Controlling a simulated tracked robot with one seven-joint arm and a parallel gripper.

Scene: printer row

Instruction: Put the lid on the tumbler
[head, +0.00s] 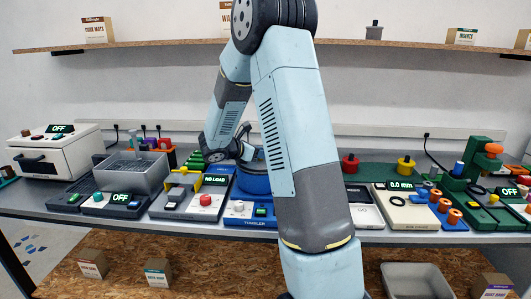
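The tumbler (250,222) is a blue machine with a label on its front. It stands on the bench, partly behind my arm. Its round blue drum (254,185) shows at the back, and its right side is hidden by my arm. My gripper (246,138) is small and dark, at the end of my folded arm, just above and behind the drum in the picture. My arm partly covers it, so I cannot tell whether it is open or holds anything. I cannot make out a lid clearly; the top of the drum is mostly hidden.
Left of the tumbler stand a "NO LOAD" device (205,198), a grey bin (133,174) on a base and a white oven (50,155). Right are red (350,165) and yellow (406,166) knobbed pieces, a gauge (400,205) and a green press (484,175). A shelf (160,43) runs above.

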